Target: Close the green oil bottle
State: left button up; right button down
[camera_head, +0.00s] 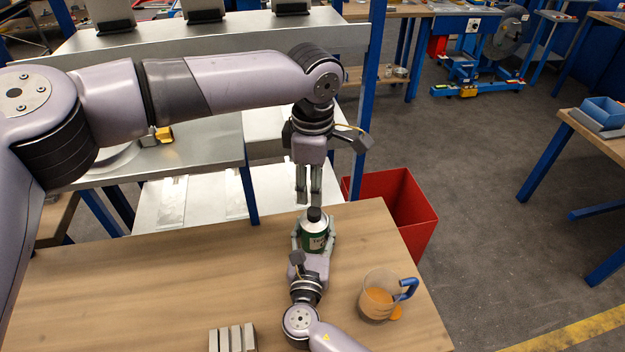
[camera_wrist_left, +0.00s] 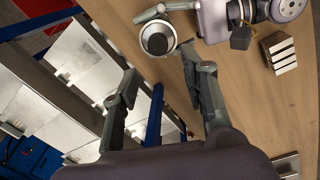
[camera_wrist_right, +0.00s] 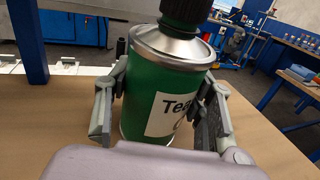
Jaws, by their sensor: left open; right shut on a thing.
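The green oil bottle (camera_head: 314,239) stands upright on the wooden table, with a white label, a silver shoulder and a black cap (camera_head: 314,214) on its top. In the right wrist view the bottle (camera_wrist_right: 160,95) fills the middle, and the cap (camera_wrist_right: 186,12) is cut off by the top edge. My right gripper (camera_head: 313,246) is shut on the bottle's body from the near side. My left gripper (camera_head: 308,198) points down, open and empty, just above and behind the cap. In the left wrist view the bottle top (camera_wrist_left: 157,39) lies beyond the open fingers (camera_wrist_left: 160,85).
A clear mug with orange contents and a blue handle (camera_head: 380,296) stands right of my right arm. Grey metal blocks (camera_head: 233,338) lie at the table's front. A red bin (camera_head: 405,210) is behind the table's right edge. The table's left part is clear.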

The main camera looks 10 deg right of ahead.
aim_at(313, 212)
pick_arm(q)
jog(key=shift+f, duration=0.1)
jog(key=shift+w+f, duration=0.15)
jog(key=shift+f, duration=1.85)
jog(key=shift+w+f, duration=0.15)
jog(key=shift+f, duration=1.8)
jog(key=shift+c, duration=0.2)
jog(key=shift+d, duration=0.1)
grip_shut()
jog(key=shift+s, duration=0.1)
